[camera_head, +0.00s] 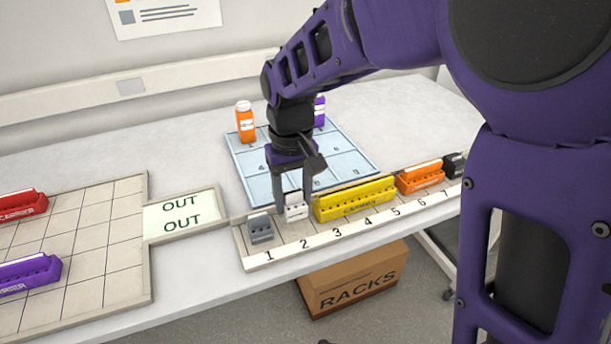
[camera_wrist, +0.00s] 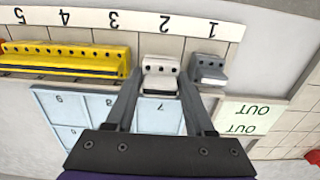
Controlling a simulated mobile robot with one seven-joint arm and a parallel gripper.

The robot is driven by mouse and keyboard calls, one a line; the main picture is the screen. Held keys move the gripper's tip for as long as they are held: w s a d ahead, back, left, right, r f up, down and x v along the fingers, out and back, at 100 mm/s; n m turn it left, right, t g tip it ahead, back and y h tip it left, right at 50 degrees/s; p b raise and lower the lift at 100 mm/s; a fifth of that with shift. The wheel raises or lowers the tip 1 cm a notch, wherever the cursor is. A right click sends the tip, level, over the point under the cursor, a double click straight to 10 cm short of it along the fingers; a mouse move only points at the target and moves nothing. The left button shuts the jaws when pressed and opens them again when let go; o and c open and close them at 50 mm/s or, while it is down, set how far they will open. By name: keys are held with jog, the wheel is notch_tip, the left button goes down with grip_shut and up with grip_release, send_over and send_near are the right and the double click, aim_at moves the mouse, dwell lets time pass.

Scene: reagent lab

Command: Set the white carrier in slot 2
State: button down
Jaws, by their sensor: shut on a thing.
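The white carrier (camera_head: 296,208) is a small stepped block with holes along its top. My gripper (camera_head: 291,193) points down and is shut on it. In the wrist view the carrier (camera_wrist: 160,75) sits between the two fingers (camera_wrist: 160,85), in line with the number 2 on the numbered rail (camera_wrist: 205,28). It is upright at slot 2, between the grey carrier (camera_head: 260,228) at slot 1 and the long yellow carrier (camera_head: 355,198) starting at slot 3. I cannot tell whether its base touches the rail.
An orange carrier (camera_head: 420,177) and a black one (camera_head: 453,166) stand further right on the rail. A blue numbered mat (camera_head: 243,158) with an orange bottle (camera_head: 245,122) and a purple bottle (camera_head: 319,111) lies behind. Left are an OUT plate (camera_head: 208,200) and a tiled board (camera_head: 120,240) with red and purple carriers.

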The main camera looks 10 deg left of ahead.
aim_at(293, 201)
jog(key=shift+f, duration=1.55)
jog(key=shift+f+b, duration=0.2)
jog(key=shift+b, duration=0.1)
jog(key=shift+c, duration=1.3)
grip_release()
jog(key=shift+r, duration=0.15)
notch_tip(293, 201, up, 12)
jog(key=shift+r+p, duration=0.1)
jog(key=shift+p, duration=1.05)
